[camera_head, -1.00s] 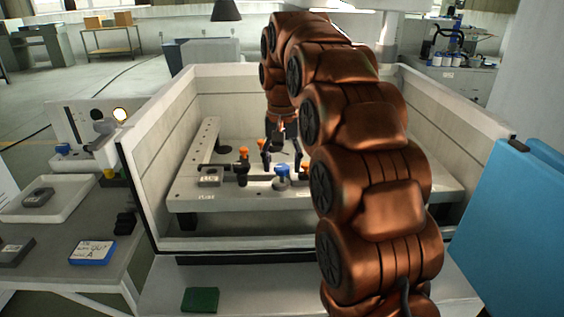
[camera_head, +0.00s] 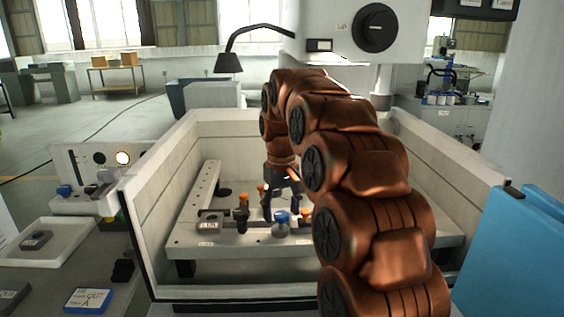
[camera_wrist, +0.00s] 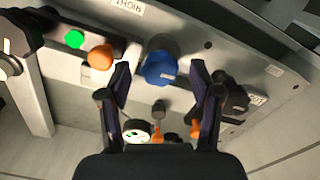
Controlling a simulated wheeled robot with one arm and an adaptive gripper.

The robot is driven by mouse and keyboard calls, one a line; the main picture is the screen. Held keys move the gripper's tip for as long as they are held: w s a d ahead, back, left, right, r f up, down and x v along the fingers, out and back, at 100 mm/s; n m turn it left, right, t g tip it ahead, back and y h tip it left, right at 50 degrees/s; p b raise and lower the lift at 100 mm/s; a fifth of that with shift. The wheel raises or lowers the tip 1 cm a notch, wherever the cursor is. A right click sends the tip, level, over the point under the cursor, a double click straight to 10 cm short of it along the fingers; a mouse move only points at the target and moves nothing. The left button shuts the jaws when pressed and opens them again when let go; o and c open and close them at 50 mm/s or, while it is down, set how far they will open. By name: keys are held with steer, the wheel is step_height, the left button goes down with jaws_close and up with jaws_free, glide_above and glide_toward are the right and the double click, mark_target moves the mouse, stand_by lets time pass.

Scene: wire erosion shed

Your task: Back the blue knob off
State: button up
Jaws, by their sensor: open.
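The blue knob (camera_head: 282,217) stands on the fixture plate (camera_head: 212,168) inside the open-fronted white tank. In the wrist view the blue knob (camera_wrist: 160,68) sits on a round grey base, ahead of my gripper and near the middle. My gripper (camera_head: 279,203) is over the plate, just behind and left of the knob in the head view. In the wrist view its two dark fingers (camera_wrist: 160,82) are spread wide, one on each side of the knob's line, with nothing between the pads. I cannot tell how high the fingertips are above the knob.
Orange knobs (camera_wrist: 101,57) and dark clamps (camera_wrist: 232,98) stand close beside the blue knob. A green button (camera_wrist: 74,39) is near. The tank walls (camera_head: 160,185) enclose the plate. A blue panel (camera_head: 508,245) stands at right. A side table with a white tray (camera_head: 50,245) is at left.

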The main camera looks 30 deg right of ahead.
mark_target(281, 214)
steer(key=n+p, duration=0.3)
steer(key=n, duration=0.3)
steer(key=shift+r, duration=0.2)
steer(key=n+p, duration=0.3)
steer(key=n, duration=0.2)
steer(key=shift+p, duration=0.3)
steer(key=shift+w+r+b, duration=0.1)
steer(key=shift+r+b, duration=0.4)
steer(key=shift+r, duration=0.4)
steer(key=shift+r+b, duration=0.5)
steer(key=shift+r, duration=2.35)
steer(key=shift+m, duration=0.7)
steer(key=r+p, duration=0.1)
steer(key=p, duration=0.1)
steer(key=r+p, duration=0.1)
steer(key=p, duration=0.1)
steer(key=r+p, duration=0.2)
steer(key=p, duration=0.1)
steer(key=shift+s, duration=0.25)
